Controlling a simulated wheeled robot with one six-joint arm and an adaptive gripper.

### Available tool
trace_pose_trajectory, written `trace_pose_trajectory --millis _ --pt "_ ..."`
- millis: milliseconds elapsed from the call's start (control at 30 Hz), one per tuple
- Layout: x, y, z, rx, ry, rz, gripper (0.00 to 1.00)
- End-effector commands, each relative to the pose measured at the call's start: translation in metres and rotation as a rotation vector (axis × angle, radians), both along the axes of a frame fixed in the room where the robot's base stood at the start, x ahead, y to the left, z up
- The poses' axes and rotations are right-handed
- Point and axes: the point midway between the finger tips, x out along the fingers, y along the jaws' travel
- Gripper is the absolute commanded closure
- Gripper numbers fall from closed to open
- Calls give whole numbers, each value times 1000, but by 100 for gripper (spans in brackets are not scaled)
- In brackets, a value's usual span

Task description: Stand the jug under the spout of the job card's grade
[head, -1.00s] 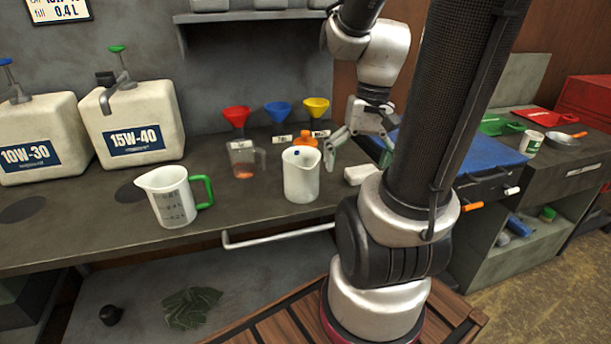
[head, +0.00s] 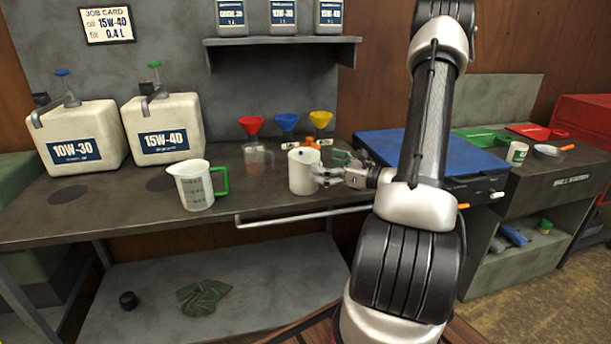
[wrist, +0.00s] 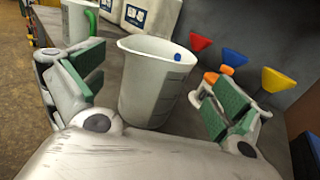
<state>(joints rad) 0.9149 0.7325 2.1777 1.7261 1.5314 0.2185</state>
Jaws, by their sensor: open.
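A white beaker-like jug (head: 301,172) without a visible handle stands upright on the bench. My gripper (head: 328,172) is at its right side in the head view. In the wrist view the jug (wrist: 154,82) lies between my open fingers (wrist: 155,95), with gaps visible on both sides. A measuring jug (head: 194,188) with a green handle stands further left. The job card (head: 106,25) reads 15W-40 and 0.4 L. The 15W-40 can (head: 165,128) has a green-topped spout; the 10W-30 can (head: 73,138) has a blue-topped one.
A dark round spot (head: 160,184) lies before the 15W-40 can, another (head: 68,196) before the 10W-30 can. A rail (head: 300,215) runs along the bench front.

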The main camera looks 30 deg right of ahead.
Motion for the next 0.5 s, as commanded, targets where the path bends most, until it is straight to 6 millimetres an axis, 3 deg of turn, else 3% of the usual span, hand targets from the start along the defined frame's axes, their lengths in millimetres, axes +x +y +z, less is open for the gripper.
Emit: trace_pose_trajectory --millis 500 --pt "61 34 2 11 1 12 0"
